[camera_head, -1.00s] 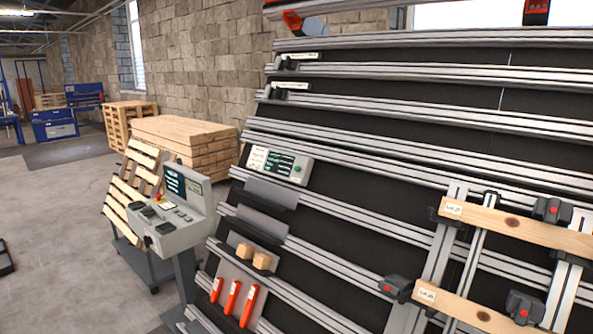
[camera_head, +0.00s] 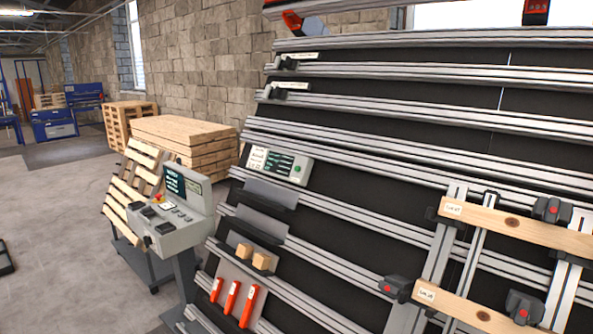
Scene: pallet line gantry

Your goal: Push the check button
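A small grey panel (camera_head: 279,164) with a dark display and a green round button (camera_head: 298,168) at its right end is mounted on the rails of the large slanted frame, left of centre. I cannot read its label, so I cannot tell if this is the check button. A grey control console (camera_head: 176,220) stands left of the frame, with a dark screen, a red button (camera_head: 158,198) and several small keys. Neither of my grippers shows in the view.
The slanted frame of metal rails (camera_head: 400,111) fills the right side. It carries wooden boards (camera_head: 515,224) with black clamps, two wood blocks (camera_head: 262,261) and several red-orange tools (camera_head: 232,297). Pallets (camera_head: 180,135) stand behind the console. Grey floor (camera_head: 60,220) is open at left.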

